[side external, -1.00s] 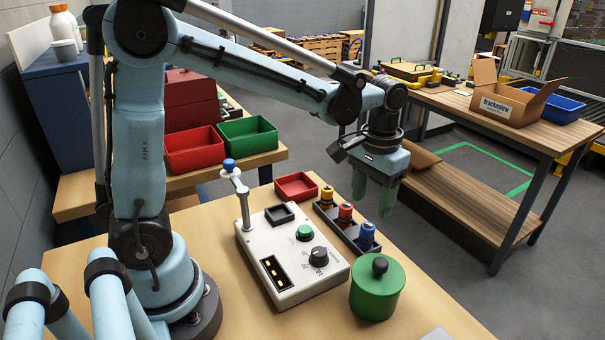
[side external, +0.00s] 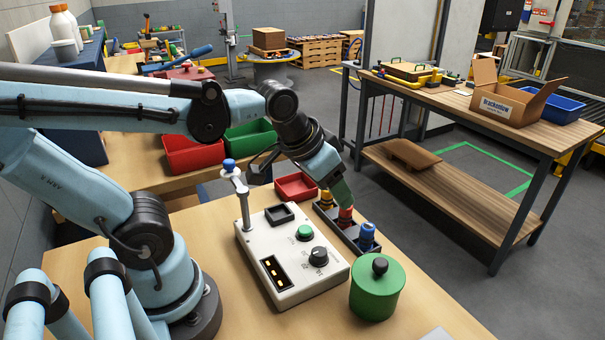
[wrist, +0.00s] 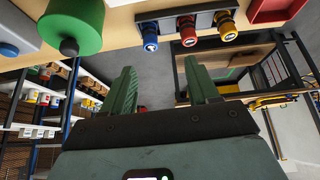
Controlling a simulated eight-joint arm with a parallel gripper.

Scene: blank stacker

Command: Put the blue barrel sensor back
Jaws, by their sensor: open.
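The blue barrel sensor (side external: 366,237) stands upright at the near end of a dark rack (side external: 346,239). A red sensor (side external: 346,216) is in the rack's middle and a yellow one (side external: 327,200) at the far end. In the wrist view the blue sensor (wrist: 150,36) is at the rack's left end. My gripper (side external: 344,198) is open, with nothing between its green fingers. In the wrist view the fingers (wrist: 163,77) point toward the rack, with a gap short of the sensors.
A white control box (side external: 292,262) with a blue-tipped lever (side external: 230,166) stands left of the rack. A green lidded canister (side external: 377,290) is close in front of the blue sensor. A shallow red tray (side external: 296,187) lies behind.

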